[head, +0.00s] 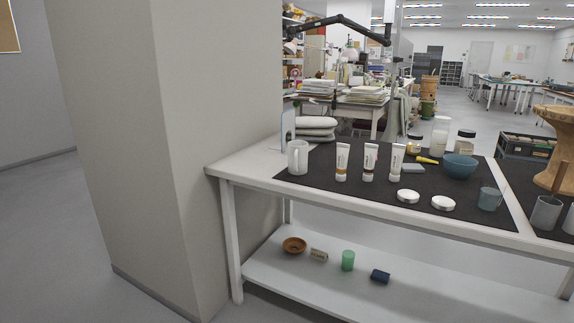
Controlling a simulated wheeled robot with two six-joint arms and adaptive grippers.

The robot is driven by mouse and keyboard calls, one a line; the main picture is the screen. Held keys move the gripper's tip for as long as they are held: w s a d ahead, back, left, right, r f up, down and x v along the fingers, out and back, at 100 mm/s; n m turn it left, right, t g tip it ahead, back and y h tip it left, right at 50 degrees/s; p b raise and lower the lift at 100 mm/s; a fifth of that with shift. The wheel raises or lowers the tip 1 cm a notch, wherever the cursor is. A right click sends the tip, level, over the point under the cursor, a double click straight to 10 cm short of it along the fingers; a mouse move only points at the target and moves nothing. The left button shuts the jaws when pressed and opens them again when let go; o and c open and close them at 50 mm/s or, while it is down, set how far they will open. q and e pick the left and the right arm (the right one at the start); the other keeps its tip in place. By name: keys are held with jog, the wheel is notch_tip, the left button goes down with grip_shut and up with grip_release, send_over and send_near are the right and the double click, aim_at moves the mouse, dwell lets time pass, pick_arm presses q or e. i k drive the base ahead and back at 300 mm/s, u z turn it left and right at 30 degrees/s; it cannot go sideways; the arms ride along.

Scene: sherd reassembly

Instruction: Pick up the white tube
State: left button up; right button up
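Three white tubes stand upright in a row on the black mat (300,180) in the head view. The left tube (342,160) has a brownish-yellow marking near its lower part. The middle tube (370,160) has a dark brown label. The right tube (397,160) has a paler marking. The tubes are apart from one another, with small gaps between them. Neither of my grippers is in view.
A white mug (299,158) stands left of the tubes. Two round white lids (408,196) (443,204) lie in front. A blue bowl (460,167), a yellow item (427,160) and a blue-grey cup (489,200) are right. A pillar (165,150) stands left of the white table (245,163).

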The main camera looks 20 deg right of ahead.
aim_at(371, 149)
jog(key=u, duration=0.9)
jog(key=i, duration=1.3)
jog(key=z, duration=0.3)
